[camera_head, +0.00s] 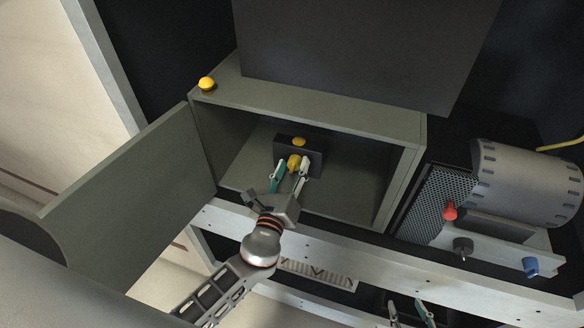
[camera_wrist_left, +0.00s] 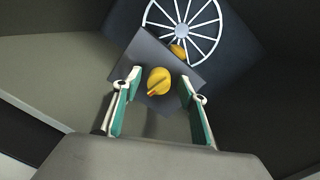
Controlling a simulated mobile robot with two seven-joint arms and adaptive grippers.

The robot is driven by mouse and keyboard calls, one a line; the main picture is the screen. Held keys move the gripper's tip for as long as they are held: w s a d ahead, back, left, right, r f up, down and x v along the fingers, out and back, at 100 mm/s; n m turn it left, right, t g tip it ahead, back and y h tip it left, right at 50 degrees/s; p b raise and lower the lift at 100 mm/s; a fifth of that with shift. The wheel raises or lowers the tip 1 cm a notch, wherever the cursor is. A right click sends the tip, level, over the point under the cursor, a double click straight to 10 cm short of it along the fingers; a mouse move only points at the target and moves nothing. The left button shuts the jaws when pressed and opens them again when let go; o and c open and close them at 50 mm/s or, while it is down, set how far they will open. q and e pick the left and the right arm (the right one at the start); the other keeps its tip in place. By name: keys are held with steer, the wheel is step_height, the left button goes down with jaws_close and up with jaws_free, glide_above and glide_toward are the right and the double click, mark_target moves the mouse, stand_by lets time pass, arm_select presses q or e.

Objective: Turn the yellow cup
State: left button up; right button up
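A yellow knob-like piece (camera_head: 293,162), possibly the cup the task names, is on the front of a small dark box (camera_head: 314,157) inside the open cabinet. It shows with a dark mark in the left wrist view (camera_wrist_left: 158,80). My left gripper (camera_head: 291,172) reaches into the cabinet; in the left wrist view (camera_wrist_left: 160,84) its teal-padded fingers are open on either side of the knob, with gaps on both sides. A yellow dome (camera_head: 299,141) sits on top of the box. My right gripper (camera_head: 408,308) is partly visible at the bottom edge, fingers apart and empty.
The cabinet door (camera_head: 130,205) stands open at left. Another yellow dome (camera_head: 207,84) is on the cabinet's top left corner. A white spoked wheel (camera_wrist_left: 183,28) shows behind the box. A red knob (camera_head: 450,211), blue knob (camera_head: 530,267) and grey cylinder (camera_head: 525,182) are at right.

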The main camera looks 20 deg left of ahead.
arm_select(q)
steer(key=s, duration=1.2)
steer(key=shift+d, duration=0.1)
steer(key=shift+f, duration=0.1)
